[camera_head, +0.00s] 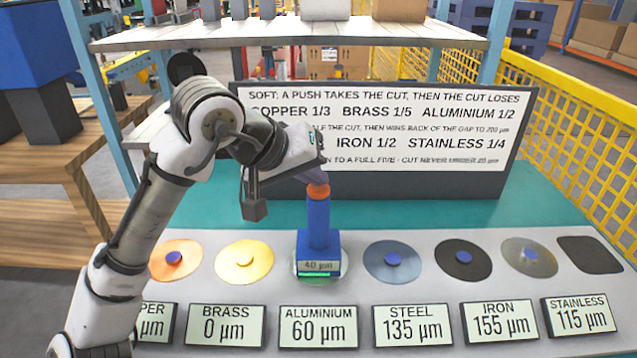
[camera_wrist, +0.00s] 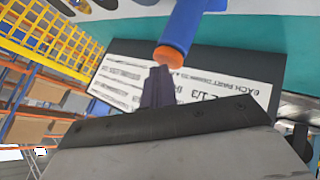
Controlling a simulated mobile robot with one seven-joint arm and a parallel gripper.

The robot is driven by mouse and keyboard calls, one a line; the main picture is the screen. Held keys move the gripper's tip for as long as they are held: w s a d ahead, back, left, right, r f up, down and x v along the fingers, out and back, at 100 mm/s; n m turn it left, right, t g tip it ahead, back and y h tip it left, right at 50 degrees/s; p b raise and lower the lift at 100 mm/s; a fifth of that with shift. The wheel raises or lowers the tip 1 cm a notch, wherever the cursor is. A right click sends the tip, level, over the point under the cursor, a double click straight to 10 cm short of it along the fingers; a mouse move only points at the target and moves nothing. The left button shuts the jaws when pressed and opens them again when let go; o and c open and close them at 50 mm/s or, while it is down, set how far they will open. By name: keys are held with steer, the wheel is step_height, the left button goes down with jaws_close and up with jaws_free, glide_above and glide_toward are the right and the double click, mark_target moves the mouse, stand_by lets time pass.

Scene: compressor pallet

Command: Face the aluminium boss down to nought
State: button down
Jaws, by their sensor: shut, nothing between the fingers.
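A blue facing tool (camera_head: 319,225) with an orange top stands upright over the aluminium place, third from the left. Its display (camera_head: 319,266) reads 40 µm, with a green strip below. The boss under it is mostly hidden. The aluminium readout (camera_head: 318,327) shows 60 µm. My gripper (camera_head: 317,174) is just above the orange top in the head view. In the wrist view its fingers (camera_wrist: 158,88) are together and empty, pointing at the tool's orange end (camera_wrist: 169,56). Whether they touch it I cannot tell.
Other readouts show brass (camera_head: 226,325) 0, steel (camera_head: 413,325) 135, iron (camera_head: 500,322) 155 and stainless (camera_head: 580,315) 115 µm; copper's is part hidden by my arm. A dark square pad (camera_head: 589,255) lies empty at right. The rule board (camera_head: 420,130), listing aluminium 1/2, stands behind.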

mark_target(313, 191)
stand_by(0.4)
steer(key=shift+r+p, duration=1.05)
steer(key=shift+p, duration=0.05)
step_height(313, 191, up, 5)
steer(key=p, duration=0.4)
steer(key=shift+p, duration=0.35)
stand_by(0.4)
